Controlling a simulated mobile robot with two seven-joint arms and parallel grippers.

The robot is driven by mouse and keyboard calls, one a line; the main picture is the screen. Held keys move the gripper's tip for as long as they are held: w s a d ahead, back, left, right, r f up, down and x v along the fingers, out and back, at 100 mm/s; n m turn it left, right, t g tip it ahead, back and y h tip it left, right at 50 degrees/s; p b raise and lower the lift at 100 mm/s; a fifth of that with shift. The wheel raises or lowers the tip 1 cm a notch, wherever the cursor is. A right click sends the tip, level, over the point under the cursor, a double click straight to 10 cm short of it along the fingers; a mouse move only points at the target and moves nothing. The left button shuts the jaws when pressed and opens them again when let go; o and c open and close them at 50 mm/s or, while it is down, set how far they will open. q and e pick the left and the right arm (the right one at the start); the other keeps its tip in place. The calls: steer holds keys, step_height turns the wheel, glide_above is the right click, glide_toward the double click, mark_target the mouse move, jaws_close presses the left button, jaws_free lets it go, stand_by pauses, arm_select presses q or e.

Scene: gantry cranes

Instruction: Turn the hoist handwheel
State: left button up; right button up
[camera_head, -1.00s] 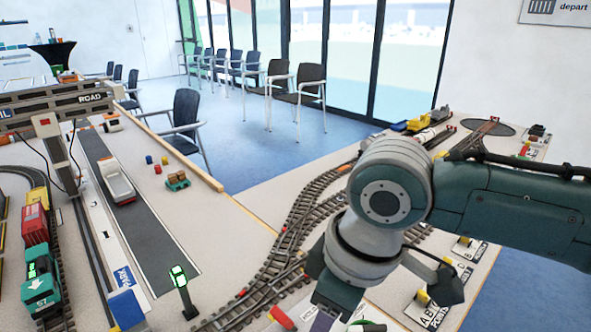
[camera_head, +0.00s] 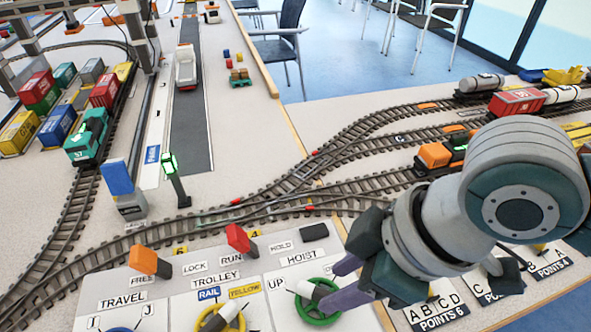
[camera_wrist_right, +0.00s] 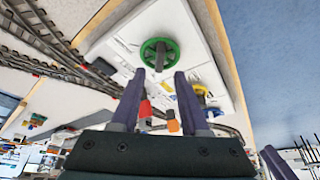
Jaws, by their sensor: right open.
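The hoist handwheel is a green ring with a grey hub (camera_head: 317,317) on the control panel, under the HOIST label. In the right wrist view the green handwheel (camera_wrist_right: 174,48) lies just beyond the fingertips, roughly centred between them. My right gripper (camera_head: 331,286) is open, its two purple fingers reaching from the right over the handwheel; they partly cover it in the head view. In the right wrist view the fingers (camera_wrist_right: 159,74) stand apart with no handwheel rim between them. I cannot tell whether they touch it. My left gripper is not in view.
A yellow trolley wheel (camera_head: 213,325) is left of the hoist wheel. An orange lever (camera_head: 139,260) and a red lever (camera_head: 238,239) stand behind the wheels. Model tracks (camera_head: 270,208) run behind the panel. Points plates (camera_head: 437,312) lie to the right.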

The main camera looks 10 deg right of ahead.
mark_target(324, 293)
steer(key=shift+b+x, duration=0.4)
steer(key=shift+x, duration=1.45)
steer(key=shift+d, duration=0.1)
steer(key=shift+c, duration=0.2)
jaws_close()
